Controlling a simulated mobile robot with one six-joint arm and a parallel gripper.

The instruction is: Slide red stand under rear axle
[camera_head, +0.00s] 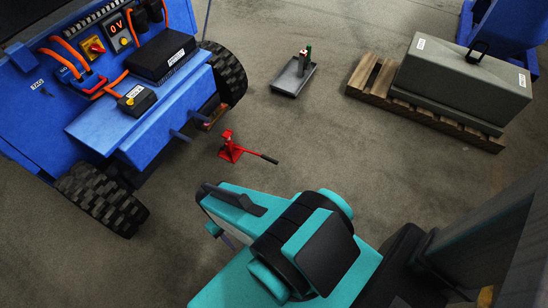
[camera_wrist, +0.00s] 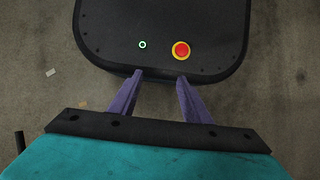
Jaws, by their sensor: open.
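A small red stand (camera_head: 231,149) with a dark lever pointing right sits on the floor in the head view, beside the blue vehicle (camera_head: 165,105) and apart from it. My gripper (camera_wrist: 160,75) shows two purple fingers, open and empty, in the wrist view. In the head view, it is mostly hidden by my teal arm, lower than the red stand in the picture and apart from it.
A second black wheel (camera_head: 100,198) is at lower left. A grey tray (camera_head: 286,83) holding small green and red items lies at top centre. A wooden pallet (camera_head: 455,131) bears a grey counterweight block (camera_head: 463,84) at right. Floor between the stand and pallet is clear.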

